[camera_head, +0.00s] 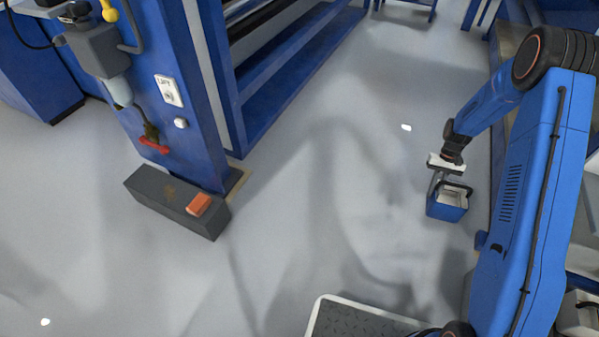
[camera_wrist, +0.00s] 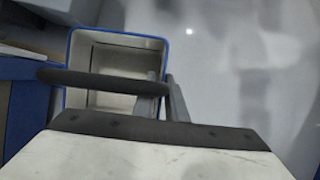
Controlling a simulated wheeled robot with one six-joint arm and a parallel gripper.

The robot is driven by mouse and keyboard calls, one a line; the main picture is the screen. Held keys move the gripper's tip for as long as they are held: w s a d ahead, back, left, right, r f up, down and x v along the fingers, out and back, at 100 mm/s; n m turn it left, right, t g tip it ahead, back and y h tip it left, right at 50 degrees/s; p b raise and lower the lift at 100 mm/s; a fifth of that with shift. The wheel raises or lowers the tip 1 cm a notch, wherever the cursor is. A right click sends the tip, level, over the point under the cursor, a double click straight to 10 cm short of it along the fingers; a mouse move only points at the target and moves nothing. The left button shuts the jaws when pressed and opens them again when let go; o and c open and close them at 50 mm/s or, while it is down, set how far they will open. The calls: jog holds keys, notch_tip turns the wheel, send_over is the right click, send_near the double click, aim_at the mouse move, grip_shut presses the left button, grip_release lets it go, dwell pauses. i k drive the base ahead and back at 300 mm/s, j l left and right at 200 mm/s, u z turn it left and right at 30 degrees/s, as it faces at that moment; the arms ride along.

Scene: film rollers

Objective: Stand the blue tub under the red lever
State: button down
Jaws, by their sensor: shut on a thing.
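The blue tub (camera_head: 446,211) hangs at the end of my arm at the right in the head view. It is open at the top, pale inside and has a dark handle. In the wrist view the tub (camera_wrist: 117,45) looks empty, and its dark handle crosses in front of it. My gripper (camera_head: 438,185) is shut on the tub at its handle side; the exact contact is partly hidden. The gripper fingers also show in the wrist view (camera_wrist: 162,98). The red lever (camera_head: 154,146) sticks out low on the blue machine post at the left, above a dark grey block.
The dark grey block (camera_head: 165,203) stands on the floor at the post's foot, with an orange brick-like object (camera_head: 199,204) on top. The grey floor (camera_head: 330,150) between post and tub is largely clear. A dark ribbed plate (camera_head: 355,322) lies at the bottom.

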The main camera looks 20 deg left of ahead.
aim_at(171, 191)
jog(key=k+l+u, duration=0.35)
jog(key=k+j+u, duration=0.15)
jog(key=u, duration=0.25)
jog(key=i+j+u, duration=0.2)
jog(key=j+u, duration=0.25)
jog(key=i+j+u, duration=0.25)
jog(key=u, duration=0.15)
